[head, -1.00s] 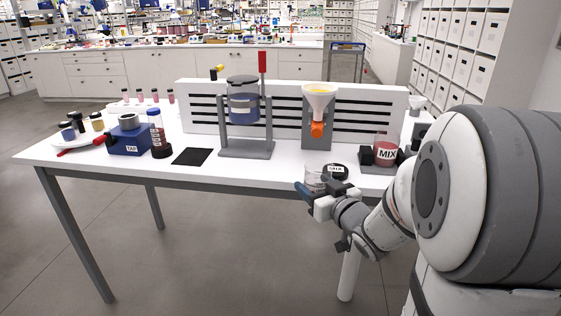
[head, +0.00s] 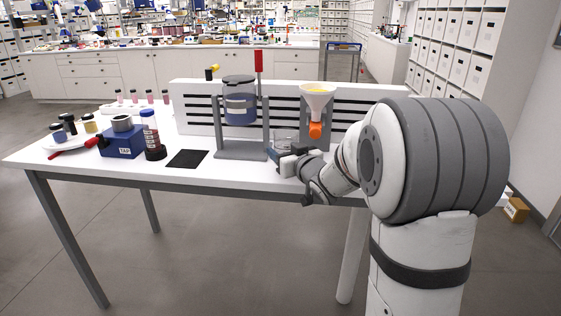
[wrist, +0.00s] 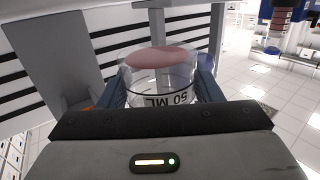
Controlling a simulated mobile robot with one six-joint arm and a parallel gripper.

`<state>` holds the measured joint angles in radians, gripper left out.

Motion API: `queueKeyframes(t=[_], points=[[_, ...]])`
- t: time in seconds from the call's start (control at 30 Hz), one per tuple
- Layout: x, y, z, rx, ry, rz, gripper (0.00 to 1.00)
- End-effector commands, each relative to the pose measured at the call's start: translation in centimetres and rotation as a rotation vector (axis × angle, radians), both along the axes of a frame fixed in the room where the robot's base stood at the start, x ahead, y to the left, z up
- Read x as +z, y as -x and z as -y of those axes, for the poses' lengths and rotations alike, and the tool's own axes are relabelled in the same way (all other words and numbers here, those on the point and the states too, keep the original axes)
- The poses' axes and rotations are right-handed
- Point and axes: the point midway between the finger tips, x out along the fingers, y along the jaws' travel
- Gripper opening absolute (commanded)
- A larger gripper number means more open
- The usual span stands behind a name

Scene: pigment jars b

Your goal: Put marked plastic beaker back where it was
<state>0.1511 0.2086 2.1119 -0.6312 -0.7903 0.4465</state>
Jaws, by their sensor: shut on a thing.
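The marked plastic beaker (wrist: 160,92) is clear, with black "50 ML" lettering that reads upside down in the wrist view and a pink patch at its far end. My gripper (wrist: 163,90) is shut on it, one blue finger on each side. In the head view the beaker (head: 283,137) shows faintly behind my gripper (head: 279,153). It is held between the grey stand with the blue vessel (head: 240,105) and the orange-tipped funnel (head: 317,92). I cannot tell whether it touches the table.
A black square mat (head: 187,158) lies bare left of the grey stand. A blue block (head: 122,143) and a dark-based tube (head: 151,130) stand farther left. The slatted white panel (head: 190,100) runs behind. My arm hides the table's right end.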

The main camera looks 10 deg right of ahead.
Motion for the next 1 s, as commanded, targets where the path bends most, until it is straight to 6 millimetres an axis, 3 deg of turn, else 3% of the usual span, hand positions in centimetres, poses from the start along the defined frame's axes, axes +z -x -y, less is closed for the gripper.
queueKeyframes(t=[0.23,0.47,0.83,0.87,1.0], points=[[0.0,-1.8,-0.6,0.001,0.0,0.0,0.36],[-3.6,-1.6,-0.5,0.0,-0.001,-0.001,0.36],[-4.0,-1.6,-0.6,0.001,0.0,0.0,0.36],[-3.9,-1.5,-0.6,0.001,0.0,0.0,0.6],[-3.8,-1.5,-0.6,0.002,0.0,0.0,0.72]])
